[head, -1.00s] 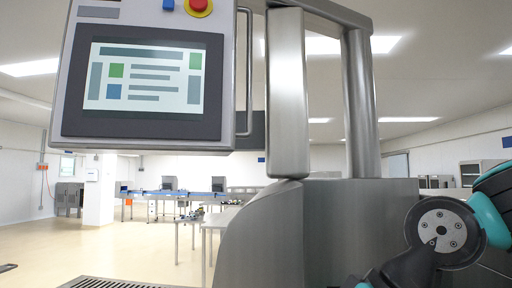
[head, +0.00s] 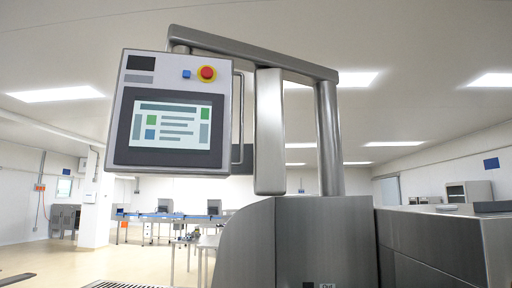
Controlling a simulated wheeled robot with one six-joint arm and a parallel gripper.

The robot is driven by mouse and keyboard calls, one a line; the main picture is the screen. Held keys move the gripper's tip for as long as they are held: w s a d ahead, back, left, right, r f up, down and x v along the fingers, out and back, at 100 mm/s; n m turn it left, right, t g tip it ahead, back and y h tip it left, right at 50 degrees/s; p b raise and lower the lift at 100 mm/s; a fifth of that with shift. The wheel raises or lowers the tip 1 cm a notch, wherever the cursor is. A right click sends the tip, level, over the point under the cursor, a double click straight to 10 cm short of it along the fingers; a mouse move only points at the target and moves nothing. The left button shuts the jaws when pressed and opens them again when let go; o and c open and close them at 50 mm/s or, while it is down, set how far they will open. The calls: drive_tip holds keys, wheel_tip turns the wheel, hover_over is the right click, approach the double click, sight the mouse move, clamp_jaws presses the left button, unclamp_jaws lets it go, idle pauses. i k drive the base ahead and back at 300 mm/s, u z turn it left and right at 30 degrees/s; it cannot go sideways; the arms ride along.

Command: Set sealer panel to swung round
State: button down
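The sealer panel (head: 170,171) is a light grey box with a lit screen (head: 171,124), a red emergency button (head: 207,73) and a small blue button (head: 186,74). It hangs in the upper left of the head view, its screen facing me and slightly angled. A vertical bar handle (head: 241,118) runs along its right side. The panel hangs from a steel overhead arm (head: 250,52) carried by a round post (head: 329,138), with a hanging steel column (head: 269,132) beside the panel. My gripper is not in view.
The steel sealer body (head: 300,240) stands below the post, with a lower steel housing (head: 440,240) to its right. A slatted surface (head: 112,285) shows at the bottom left. Work tables (head: 160,217) stand far behind. Open floor (head: 60,264) lies to the left.

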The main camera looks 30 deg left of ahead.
sight(164, 123)
drive_tip(key=u, duration=1.15)
drive_tip(key=i, duration=0.85)
drive_tip(key=u, duration=0.45)
